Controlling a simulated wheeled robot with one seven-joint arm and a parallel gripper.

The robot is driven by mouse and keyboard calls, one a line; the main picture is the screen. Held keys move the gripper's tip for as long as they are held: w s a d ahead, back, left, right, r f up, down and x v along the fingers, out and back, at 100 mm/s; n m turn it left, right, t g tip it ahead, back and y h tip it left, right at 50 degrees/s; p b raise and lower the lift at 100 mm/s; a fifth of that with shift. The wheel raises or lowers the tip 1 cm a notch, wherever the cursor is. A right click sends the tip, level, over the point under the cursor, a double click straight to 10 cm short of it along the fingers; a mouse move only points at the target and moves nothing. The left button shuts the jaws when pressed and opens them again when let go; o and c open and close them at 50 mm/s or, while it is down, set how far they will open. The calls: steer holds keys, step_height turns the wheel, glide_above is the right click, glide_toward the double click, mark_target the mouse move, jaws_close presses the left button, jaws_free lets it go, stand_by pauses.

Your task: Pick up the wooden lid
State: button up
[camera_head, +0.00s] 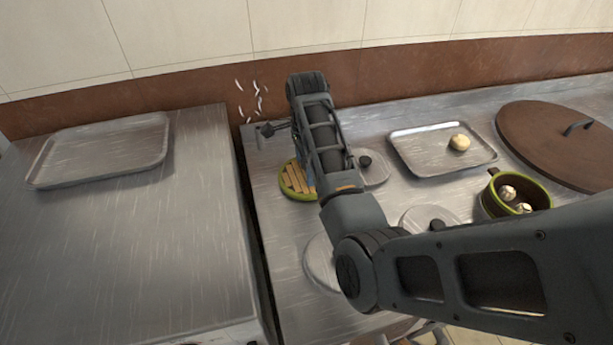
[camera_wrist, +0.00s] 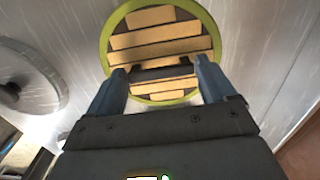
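A round wooden lid (camera_head: 296,181) with pale slats and a green rim lies on the metal counter, partly hidden behind my arm in the head view. In the wrist view the lid (camera_wrist: 160,42) fills the top middle, with a dark bar handle (camera_wrist: 162,75) across it. My gripper (camera_wrist: 161,72) is open over the lid. Its two bluish fingers are spread wide, one near each end of the handle. I cannot tell whether they touch it. In the head view my gripper is mostly hidden by my arm.
Grey knobbed lids (camera_head: 374,168) lie close to the right. Beyond are a tray (camera_head: 420,158) with a pale round item, a green-rimmed pot (camera_head: 492,200) and a large brown lid (camera_head: 540,150). The left counter (camera_head: 130,240) is mostly bare, with an empty tray (camera_head: 100,152) at the back.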

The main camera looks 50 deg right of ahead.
steer(key=c, duration=0.7)
steer(key=shift+o, duration=0.2)
steer(key=shift+r, duration=0.1)
